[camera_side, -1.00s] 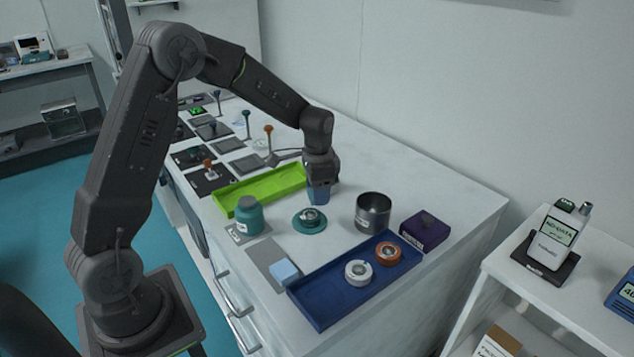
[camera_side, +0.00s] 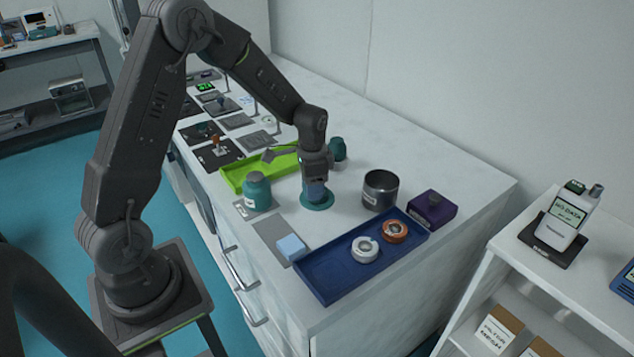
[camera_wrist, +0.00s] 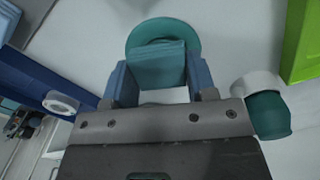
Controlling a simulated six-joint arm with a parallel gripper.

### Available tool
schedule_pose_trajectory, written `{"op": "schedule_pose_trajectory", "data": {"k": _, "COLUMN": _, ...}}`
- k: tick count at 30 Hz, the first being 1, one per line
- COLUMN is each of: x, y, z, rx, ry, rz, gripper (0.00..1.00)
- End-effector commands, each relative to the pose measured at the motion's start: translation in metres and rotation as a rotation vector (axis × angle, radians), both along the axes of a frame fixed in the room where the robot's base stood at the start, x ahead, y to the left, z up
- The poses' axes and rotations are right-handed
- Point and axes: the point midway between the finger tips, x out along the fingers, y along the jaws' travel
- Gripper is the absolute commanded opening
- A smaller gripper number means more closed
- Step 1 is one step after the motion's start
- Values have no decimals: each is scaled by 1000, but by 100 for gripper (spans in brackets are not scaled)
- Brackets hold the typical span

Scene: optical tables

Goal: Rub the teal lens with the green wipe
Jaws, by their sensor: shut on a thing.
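The teal lens (camera_side: 317,205) lies flat on the white table, a round teal disc. In the wrist view its teal rim (camera_wrist: 142,34) shows at the top, with its middle covered. My gripper (camera_side: 316,188) is right above the lens, pointing down. Its blue fingers (camera_wrist: 160,85) are shut on the green wipe (camera_wrist: 157,68), a folded, layered, teal-green pad between them. The wipe overlaps the lens in the wrist view and looks down at or very near its face; the fingers hide the contact in the side view.
A lime tray (camera_side: 232,182) is at the back left. A metal cup (camera_side: 380,190), purple box (camera_side: 432,208), blue tray (camera_side: 325,283) with two rings and light-blue pad (camera_side: 291,246) stand right and in front.

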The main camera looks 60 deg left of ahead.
Motion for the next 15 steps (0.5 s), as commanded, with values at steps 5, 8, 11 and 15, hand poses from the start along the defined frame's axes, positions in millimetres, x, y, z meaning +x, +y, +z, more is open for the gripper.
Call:
{"op": "schedule_pose_trajectory", "data": {"k": 5, "x": 17, "y": -5, "z": 0, "rx": 1, "ry": -1, "rz": -2, "gripper": 29}}
{"op": "schedule_pose_trajectory", "data": {"k": 8, "x": 26, "y": -6, "z": 1, "rx": 1, "ry": -3, "rz": -1, "gripper": 29}}
{"op": "schedule_pose_trajectory", "data": {"k": 11, "x": 35, "y": -9, "z": -1, "rx": 1, "ry": 0, "rz": -1, "gripper": 29}}
{"op": "schedule_pose_trajectory", "data": {"k": 15, "x": 34, "y": -8, "z": 17, "rx": 2, "ry": -4, "rz": 0, "gripper": 29}}
